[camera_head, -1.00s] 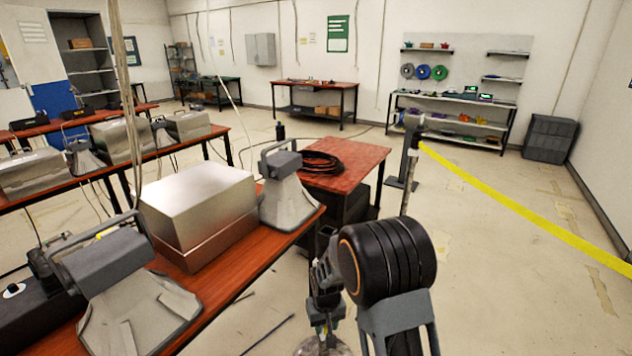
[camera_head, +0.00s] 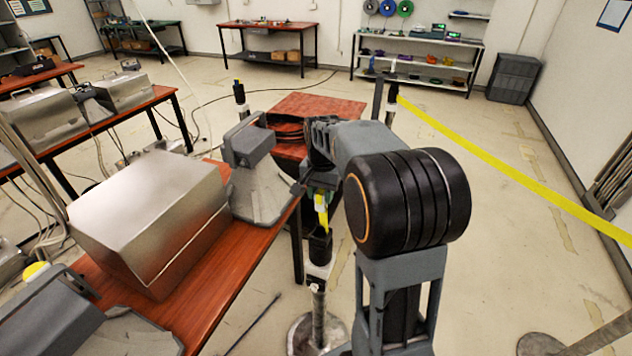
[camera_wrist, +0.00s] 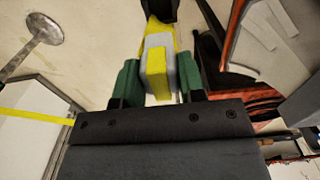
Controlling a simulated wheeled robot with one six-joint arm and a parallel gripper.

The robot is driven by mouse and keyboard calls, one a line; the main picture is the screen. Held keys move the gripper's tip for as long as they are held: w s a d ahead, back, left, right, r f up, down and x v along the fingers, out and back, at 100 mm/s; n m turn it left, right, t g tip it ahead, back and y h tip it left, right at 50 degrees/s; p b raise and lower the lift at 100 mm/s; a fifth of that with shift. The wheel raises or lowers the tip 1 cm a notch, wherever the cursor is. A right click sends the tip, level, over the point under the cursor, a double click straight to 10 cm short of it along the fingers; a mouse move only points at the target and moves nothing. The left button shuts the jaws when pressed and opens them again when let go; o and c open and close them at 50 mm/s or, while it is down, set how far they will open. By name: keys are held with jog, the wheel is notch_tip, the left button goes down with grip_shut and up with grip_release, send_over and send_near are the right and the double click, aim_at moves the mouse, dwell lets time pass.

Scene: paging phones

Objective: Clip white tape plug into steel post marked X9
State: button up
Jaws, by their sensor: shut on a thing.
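My gripper (camera_wrist: 160,82) is shut on a white plug (camera_wrist: 158,42) with a yellow tape piece on it, held between the green fingers in the wrist view. In the head view my gripper (camera_head: 321,193) is partly hidden by my arm, with the yellow and white plug (camera_head: 321,211) below it. A steel post (camera_head: 318,300) with a black head (camera_head: 320,246) stands just under the plug. In the wrist view a black shape (camera_wrist: 161,9) lies just beyond the plug. I cannot tell whether they touch, and no X9 mark is readable.
A red-brown bench (camera_head: 237,272) with a metal case (camera_head: 150,222) is close on the left. Yellow tape (camera_head: 490,153) runs rightward from another post (camera_head: 391,105). A further post (camera_head: 240,100) stands behind the bench. A round base (camera_head: 545,345) is at bottom right. Right floor is mostly open.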

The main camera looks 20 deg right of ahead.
aim_at(321, 206)
jog(key=shift+w+d+f+b, duration=0.1)
jog(key=shift+b, duration=0.2)
notch_tip(321, 206, down, 5)
jog(key=b, duration=0.3)
jog(key=shift+b, duration=0.4)
jog(key=shift+f+b, duration=2.15)
jog(key=shift+f, duration=0.9)
jog(key=shift+f, duration=0.15)
jog(key=shift+r+p, duration=0.25)
jog(key=shift+p, duration=0.1)
jog(key=shift+r+p, duration=0.5)
jog(key=shift+r, duration=0.05)
jog(key=shift+f, duration=0.6)
dwell(0.9)
jog(key=shift+r, duration=0.6)
jog(key=shift+p, duration=0.35)
